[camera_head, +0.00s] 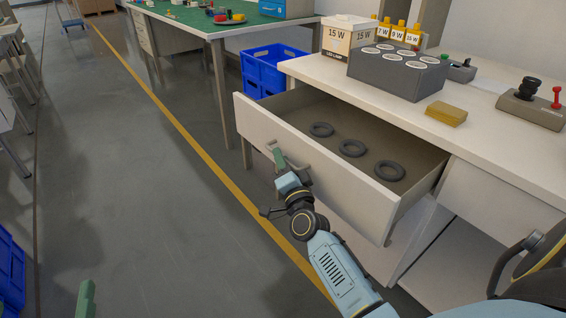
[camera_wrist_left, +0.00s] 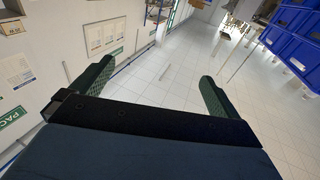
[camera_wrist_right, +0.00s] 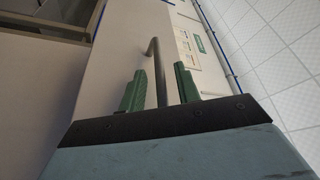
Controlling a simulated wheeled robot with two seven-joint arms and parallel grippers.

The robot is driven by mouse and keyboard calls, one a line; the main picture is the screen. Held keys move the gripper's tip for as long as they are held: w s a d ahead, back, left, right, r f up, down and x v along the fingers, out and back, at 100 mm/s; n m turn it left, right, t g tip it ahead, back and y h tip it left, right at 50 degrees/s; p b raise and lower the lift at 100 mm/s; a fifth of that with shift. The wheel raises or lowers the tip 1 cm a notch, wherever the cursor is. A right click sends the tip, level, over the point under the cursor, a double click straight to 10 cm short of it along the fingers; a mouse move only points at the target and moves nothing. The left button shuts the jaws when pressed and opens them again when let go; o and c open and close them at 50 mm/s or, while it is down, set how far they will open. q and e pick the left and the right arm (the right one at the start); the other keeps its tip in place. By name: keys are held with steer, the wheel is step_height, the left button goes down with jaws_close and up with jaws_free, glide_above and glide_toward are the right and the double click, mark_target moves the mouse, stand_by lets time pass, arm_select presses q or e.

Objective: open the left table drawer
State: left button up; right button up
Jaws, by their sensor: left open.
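The table drawer (camera_head: 318,169) is pulled well out from under the white table. Several dark rings, among them one ring (camera_head: 352,148), lie inside it. My right gripper (camera_head: 275,154) is at the drawer handle (camera_head: 292,160) on its front panel. In the right wrist view, the green fingers (camera_wrist_right: 160,88) are drawn in around the handle bar (camera_wrist_right: 156,65), which passes between them; whether both fingers touch it is hard to see. My left gripper is open and empty in the left wrist view (camera_wrist_left: 155,75), and one finger shows at the bottom left of the head view (camera_head: 86,298).
On the tabletop (camera_head: 440,120) stand a grey socket block (camera_head: 397,72), a 15 W box (camera_head: 348,35), a yellow block (camera_head: 446,113) and a joystick box (camera_head: 530,105). Blue crates (camera_head: 265,70) stand behind the drawer. The floor left of the drawer is clear.

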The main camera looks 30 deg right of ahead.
steer(key=shift+c, duration=0.3)
jaws_close()
steer(key=shift+a, duration=0.15)
arm_select(q)
steer(key=s+a+f+g+y+p, duration=0.1)
steer(key=s+a+f+g, duration=0.1)
steer(key=f+g, duration=0.3)
steer(key=s+a+f+g+y+p, duration=0.2)
steer(key=s+f+g, duration=0.2)
steer(key=f, duration=0.4)
steer(key=shift+a+g+p, duration=0.2)
steer(key=shift+g+p, duration=0.1)
steer(key=shift+g, duration=0.1)
arm_select(e)
steer(key=a, duration=1)
steer(key=shift+s+a, duration=0.2)
steer(key=shift+s, duration=0.25)
steer(key=shift+o, duration=0.3)
jaws_free()
